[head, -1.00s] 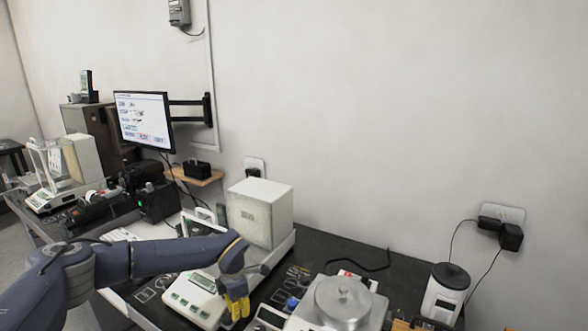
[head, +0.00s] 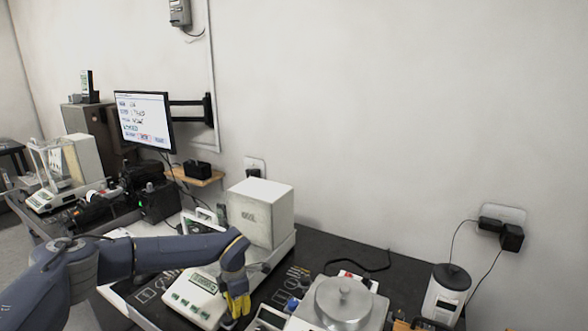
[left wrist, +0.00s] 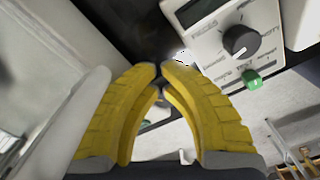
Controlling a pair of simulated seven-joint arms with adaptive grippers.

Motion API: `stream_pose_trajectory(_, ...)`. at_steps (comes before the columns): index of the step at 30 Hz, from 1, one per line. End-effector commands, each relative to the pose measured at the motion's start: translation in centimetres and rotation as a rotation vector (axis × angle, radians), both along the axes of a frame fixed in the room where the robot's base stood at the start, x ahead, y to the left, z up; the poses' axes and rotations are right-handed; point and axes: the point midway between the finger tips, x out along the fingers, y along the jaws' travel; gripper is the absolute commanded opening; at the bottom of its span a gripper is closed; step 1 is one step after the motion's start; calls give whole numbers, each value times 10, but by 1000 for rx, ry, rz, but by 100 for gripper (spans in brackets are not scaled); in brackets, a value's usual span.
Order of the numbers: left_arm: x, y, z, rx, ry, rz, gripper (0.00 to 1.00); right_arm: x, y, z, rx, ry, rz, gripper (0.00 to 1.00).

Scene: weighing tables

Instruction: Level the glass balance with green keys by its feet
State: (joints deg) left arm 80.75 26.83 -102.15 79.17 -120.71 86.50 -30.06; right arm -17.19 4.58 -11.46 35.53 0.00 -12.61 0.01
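The glass balance with green keys has a white front panel (head: 193,298) with a small display (head: 204,283) and green keys. A big white box-shaped housing (head: 260,213) stands at its back. My left gripper (head: 238,306) is low at the right front side of this balance, its yellow fingers pointing down. In the left wrist view the fingertips (left wrist: 160,68) come nearly together over a dark surface, and I see nothing clearly held. The balance's feet and level bubble cannot be made out. My right gripper is in neither view.
An instrument with a round metal lid (head: 343,299) stands close on the right. A panel with a dark knob (left wrist: 240,40) and green key is near the fingers in the wrist view. Another glass balance (head: 52,199) stands far left. A black-lidded white device (head: 443,293) is at right.

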Motion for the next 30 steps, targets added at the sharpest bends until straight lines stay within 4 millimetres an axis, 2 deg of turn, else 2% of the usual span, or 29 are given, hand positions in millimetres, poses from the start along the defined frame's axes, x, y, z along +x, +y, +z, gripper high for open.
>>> stream_pose_trajectory(9,1,-1,35,-4,-3,0,0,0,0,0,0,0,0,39)
stream_pose_trajectory(15,1,-2,51,-5,-2,-2,0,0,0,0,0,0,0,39)
stream_pose_trajectory(30,-1,-4,56,-7,0,-6,0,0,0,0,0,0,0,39)
